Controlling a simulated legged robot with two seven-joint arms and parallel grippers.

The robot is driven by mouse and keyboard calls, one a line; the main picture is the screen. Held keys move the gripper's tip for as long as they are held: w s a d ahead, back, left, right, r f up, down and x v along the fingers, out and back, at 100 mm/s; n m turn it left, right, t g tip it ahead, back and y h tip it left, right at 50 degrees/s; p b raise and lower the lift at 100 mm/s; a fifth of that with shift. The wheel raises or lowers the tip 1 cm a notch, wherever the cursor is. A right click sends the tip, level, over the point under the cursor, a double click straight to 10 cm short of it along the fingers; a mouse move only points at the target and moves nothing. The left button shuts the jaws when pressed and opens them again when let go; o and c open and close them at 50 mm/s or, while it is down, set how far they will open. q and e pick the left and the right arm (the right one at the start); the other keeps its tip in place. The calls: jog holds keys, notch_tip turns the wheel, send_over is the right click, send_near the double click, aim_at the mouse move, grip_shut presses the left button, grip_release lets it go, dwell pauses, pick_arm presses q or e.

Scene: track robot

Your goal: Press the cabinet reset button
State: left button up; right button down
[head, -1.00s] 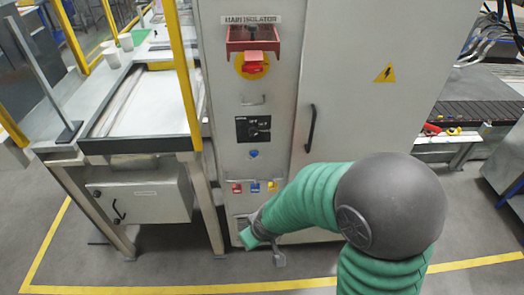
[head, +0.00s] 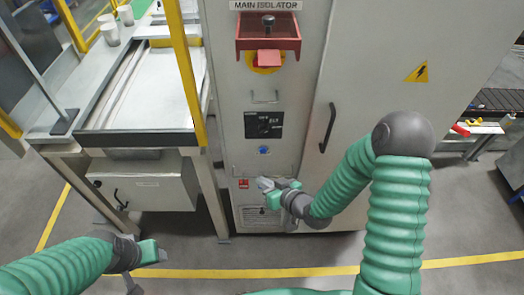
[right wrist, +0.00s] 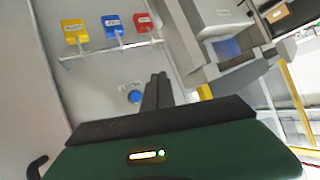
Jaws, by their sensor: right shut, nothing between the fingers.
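The blue round button (head: 264,150) sits on the grey cabinet's narrow front panel, below a black rotary switch. In the right wrist view the blue button (right wrist: 134,97) shows just left of my fingertips, with a small label beside it. I take it to be the reset button; the label is unreadable. My right gripper (head: 266,184) is below the button in the head view, in front of the hanging tags. In the right wrist view its fingers (right wrist: 158,88) are together and empty. Contact with the button is not visible. My left gripper (head: 158,254) is low at left, away from the cabinet.
The red main isolator (head: 267,57) is higher on the panel. A red tag (head: 243,184) hangs below the button; blue (right wrist: 112,26) and yellow (right wrist: 75,32) tags show beside it in the wrist view. A door handle (head: 328,128) is right. A workbench (head: 150,95) stands left.

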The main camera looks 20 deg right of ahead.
aim_at(263, 151)
pick_arm(q)
jog(key=shift+w+d+r, duration=0.15)
jog(key=shift+d, duration=0.65)
pick_arm(e)
jog(key=w+d, duration=0.3)
jog(key=w, duration=0.5)
jog(key=shift+w+d+f, duration=0.15)
jog(key=shift+d, duration=0.25)
pick_arm(q)
jog(key=shift+a, duration=0.35)
pick_arm(e)
jog(key=shift+a, duration=0.3)
pick_arm(q)
jog(key=shift+d, duration=0.25)
pick_arm(e)
jog(key=shift+d, duration=0.2)
pick_arm(q)
jog(key=shift+a, duration=0.15)
pick_arm(e)
jog(key=shift+a, duration=0.1)
jog(key=shift+w, duration=0.1)
jog(key=shift+w, duration=0.3)
